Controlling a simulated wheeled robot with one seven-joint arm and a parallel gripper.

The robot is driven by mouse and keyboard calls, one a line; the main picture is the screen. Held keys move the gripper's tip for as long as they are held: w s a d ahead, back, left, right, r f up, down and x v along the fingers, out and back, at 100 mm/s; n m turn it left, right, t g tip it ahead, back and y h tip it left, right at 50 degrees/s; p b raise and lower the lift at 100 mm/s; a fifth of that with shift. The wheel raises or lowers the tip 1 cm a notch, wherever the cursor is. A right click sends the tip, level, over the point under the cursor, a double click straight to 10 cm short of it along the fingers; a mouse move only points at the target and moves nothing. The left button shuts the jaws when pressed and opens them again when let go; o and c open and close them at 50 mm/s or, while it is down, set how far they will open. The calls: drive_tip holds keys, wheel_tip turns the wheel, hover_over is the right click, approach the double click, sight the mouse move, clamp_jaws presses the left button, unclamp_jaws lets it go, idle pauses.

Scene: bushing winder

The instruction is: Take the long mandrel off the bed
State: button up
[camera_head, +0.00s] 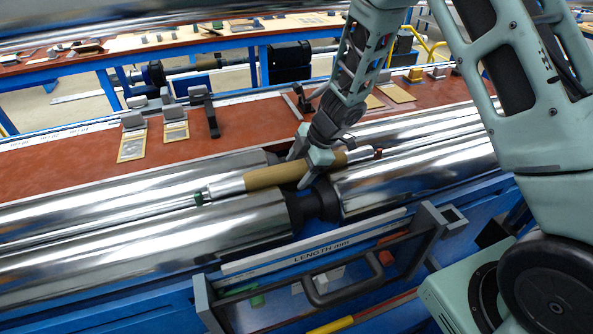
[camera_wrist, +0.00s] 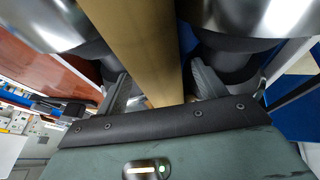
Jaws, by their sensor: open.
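The long mandrel (camera_head: 268,176) is a tan bar with silvery ends, a green tip at the left and a red tip at the right. It lies across the bed of shiny rollers (camera_head: 150,232), over the gap between the roller ends. My gripper (camera_head: 308,170) is at the mandrel's middle, coming from above. In the wrist view the tan bar (camera_wrist: 140,50) runs between my two open fingers (camera_wrist: 162,95), with a gap visible on at least one side. The fingertips' lower ends are partly hidden by the mandrel and rollers.
A blue frame with a length scale (camera_head: 320,254) and a black handle (camera_head: 345,280) stands in front. Behind the rollers is a red-brown table (camera_head: 70,166) with small plates and blocks. Dark roller necks (camera_wrist: 240,62) sit close beside my fingers.

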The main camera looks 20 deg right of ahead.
clamp_jaws()
drive_tip(key=shift+r, duration=0.15)
